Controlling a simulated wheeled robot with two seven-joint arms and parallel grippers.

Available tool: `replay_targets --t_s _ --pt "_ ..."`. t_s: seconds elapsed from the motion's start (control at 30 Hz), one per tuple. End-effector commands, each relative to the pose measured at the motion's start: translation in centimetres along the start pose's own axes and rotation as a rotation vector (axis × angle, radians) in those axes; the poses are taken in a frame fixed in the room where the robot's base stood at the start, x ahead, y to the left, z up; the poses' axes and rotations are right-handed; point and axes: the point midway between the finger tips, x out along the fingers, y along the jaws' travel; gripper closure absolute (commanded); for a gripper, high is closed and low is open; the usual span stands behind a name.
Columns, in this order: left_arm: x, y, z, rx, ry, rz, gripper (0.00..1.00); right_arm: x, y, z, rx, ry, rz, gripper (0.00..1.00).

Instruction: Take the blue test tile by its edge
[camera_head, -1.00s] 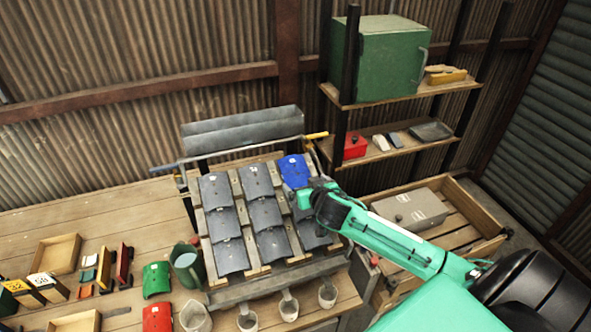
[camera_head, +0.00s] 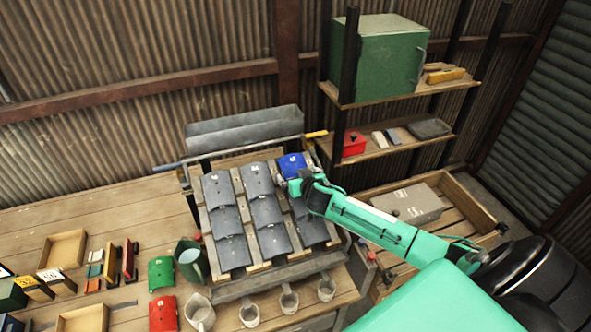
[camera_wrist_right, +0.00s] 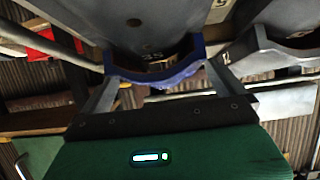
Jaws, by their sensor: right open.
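The blue test tile (camera_head: 291,161) lies at the top of the right-hand column on the sloped tile rack (camera_head: 236,283). My right gripper (camera_head: 287,184) is at its lower edge and hides part of it in the head view. In the right wrist view, the curved edge of the blue tile (camera_wrist_right: 155,79) lies between the two spread grey fingers of my right gripper (camera_wrist_right: 157,70). The jaws are open; I cannot tell whether either finger touches the tile. My left gripper is not in view.
Several grey tiles (camera_head: 258,179) fill the rest of the rack. A metal trough (camera_head: 244,127) is behind it, and cups (camera_head: 289,304) stand in front. A shelf with a red box (camera_head: 353,144) is at the back right. A crate holding a grey case (camera_head: 408,203) is right of the rack.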

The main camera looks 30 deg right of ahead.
Motion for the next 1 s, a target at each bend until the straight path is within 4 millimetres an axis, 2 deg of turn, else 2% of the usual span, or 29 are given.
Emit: replay_targets --t_s 0.13,0.37,0.4,0.77,0.87,1.0 --pt "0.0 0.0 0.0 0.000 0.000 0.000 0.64 0.0 0.0 0.1 0.000 0.000 0.000 0.02" --pt "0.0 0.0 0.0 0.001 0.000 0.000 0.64 0.0 0.0 0.1 0.000 -0.001 0.000 0.47" --pt "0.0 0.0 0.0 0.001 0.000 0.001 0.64 0.0 0.0 0.0 0.000 0.001 0.000 0.49" --pt "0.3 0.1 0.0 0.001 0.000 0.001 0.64 -0.3 0.0 -0.7 0.001 0.002 0.001 0.49" --pt "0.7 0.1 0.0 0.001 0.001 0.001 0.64 -0.7 0.0 -1.8 0.002 0.004 0.000 0.49" --pt "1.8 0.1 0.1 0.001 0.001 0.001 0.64 -1.8 0.0 -4.6 0.001 0.008 -0.001 0.49"
